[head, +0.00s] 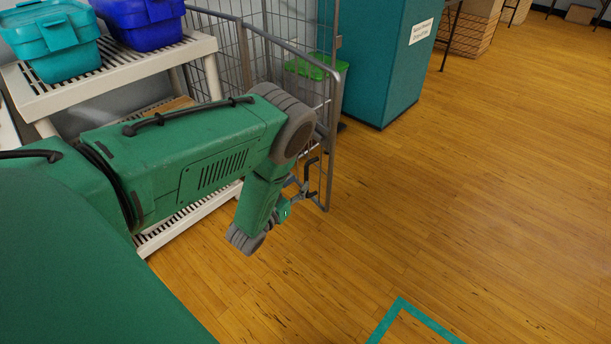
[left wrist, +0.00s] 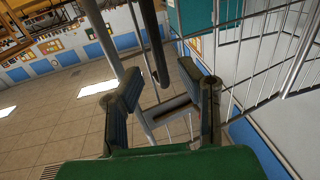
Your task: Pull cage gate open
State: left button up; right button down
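The cage gate (head: 330,135) is a grey tubular frame with thin wire mesh, left of centre in the head view. My left arm covers part of it. My left gripper (head: 299,188) is beside the gate's lower part, near a dark handle or latch piece. In the left wrist view my left gripper (left wrist: 161,88) has its fingers spread. Grey metal bars of the gate (left wrist: 152,45) pass between and beyond the fingers. I cannot tell whether a finger touches them. My right gripper is not in view.
A white slatted shelf (head: 120,75) with a teal bin (head: 60,45) and a blue bin (head: 145,18) stands left. A grey bin with a green lid (head: 313,70) is behind the mesh. A teal cabinet (head: 385,65) stands behind. Wooden floor (head: 480,180) at right is clear.

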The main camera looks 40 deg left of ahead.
pick_arm(q)
jog(key=s+d, duration=0.1)
jog(key=s, duration=0.5)
jog(key=shift+s+d, duration=0.2)
jog(key=shift+d, duration=0.05)
jog(key=shift+d+r, duration=0.1)
jog(key=shift+r, duration=0.05)
